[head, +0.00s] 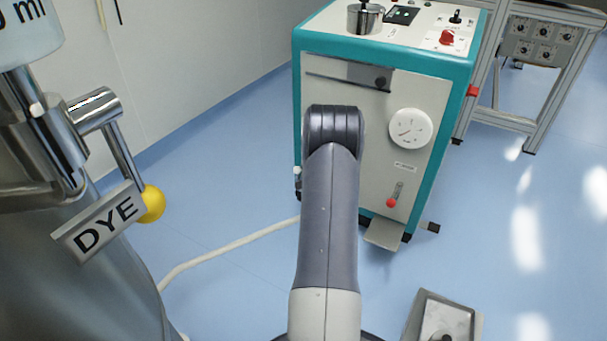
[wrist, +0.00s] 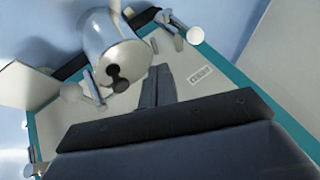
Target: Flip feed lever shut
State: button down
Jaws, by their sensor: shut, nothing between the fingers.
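A teal-edged machine (head: 345,135) stands ahead in the head view. A small lever with a red knob (head: 392,202) sits in a slot low on its front; I cannot tell if this is the feed lever. A black-tipped switch (head: 455,17) stands on its top. My gripper (wrist: 158,70) is shut and empty in the wrist view, its fingers over a pale teal-edged panel (wrist: 210,95). Small levers or knobs show near a metal cylinder (wrist: 112,42); which one is the feed lever is unclear. In the head view my arm hides the gripper.
The front has a white dial (head: 410,128) and a low ledge (head: 384,233). A red knob (head: 447,37) and metal pot (head: 365,18) are on top. A DYE tank with a yellow-knobbed lever (head: 152,204) is near left. A hose (head: 225,246) crosses the floor. A metal box (head: 462,308) lies front right.

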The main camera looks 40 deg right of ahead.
jog(key=b, duration=0.1)
send_near(297, 178)
jog(key=s+d+f, duration=0.3)
jog(key=shift+w+d+r+b, duration=0.15)
jog(key=shift+w+b, duration=0.2)
jog(key=shift+w, duration=1.85)
